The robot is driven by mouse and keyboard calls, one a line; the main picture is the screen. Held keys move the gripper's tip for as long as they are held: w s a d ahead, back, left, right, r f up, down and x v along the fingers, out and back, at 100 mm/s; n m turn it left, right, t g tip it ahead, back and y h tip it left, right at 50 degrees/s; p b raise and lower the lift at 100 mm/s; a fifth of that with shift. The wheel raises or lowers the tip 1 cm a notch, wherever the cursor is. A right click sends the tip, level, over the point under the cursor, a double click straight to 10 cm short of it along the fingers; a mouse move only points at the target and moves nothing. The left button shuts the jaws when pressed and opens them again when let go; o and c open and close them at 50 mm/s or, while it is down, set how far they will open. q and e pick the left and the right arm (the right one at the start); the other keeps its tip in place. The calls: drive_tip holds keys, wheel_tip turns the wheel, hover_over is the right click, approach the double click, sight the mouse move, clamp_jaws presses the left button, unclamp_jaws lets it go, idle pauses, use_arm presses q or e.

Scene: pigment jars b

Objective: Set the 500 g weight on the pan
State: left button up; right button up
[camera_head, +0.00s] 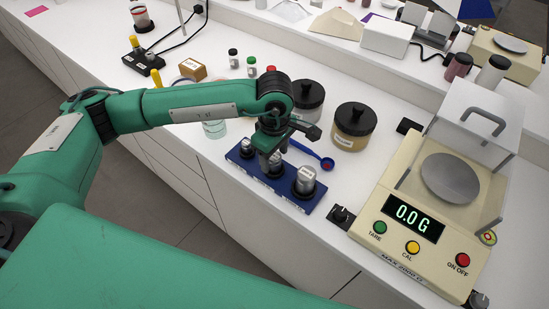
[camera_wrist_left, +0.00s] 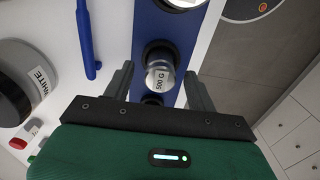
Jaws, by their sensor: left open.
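The 500 g weight, a metal cylinder labelled "500 G", stands in the middle of the blue weight block (camera_head: 316,207). It shows in the left wrist view (camera_wrist_left: 160,77) between my fingers, and partly behind the gripper in the head view (camera_head: 275,165). My left gripper (camera_wrist_left: 160,80) is open, pointing down over the block, with one finger on each side of the weight; I cannot tell whether they touch it. The round grey pan (camera_head: 450,178) is empty, on the cream scale (camera_head: 375,205) at the right, under a clear cover with a grey handle. The display reads 0.0 G.
A larger weight (camera_head: 306,180) and a smaller weight (camera_head: 246,146) stand in the same block. A blue spoon (camera_head: 308,151) lies behind it. Black-lidded jars (camera_head: 353,130) stand at the back.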

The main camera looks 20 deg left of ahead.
use_arm(q)
drive_tip(key=shift+f, duration=1.15)
clamp_jaws()
drive_tip(key=shift+r, duration=0.1)
drive_tip(key=shift+r, duration=0.1)
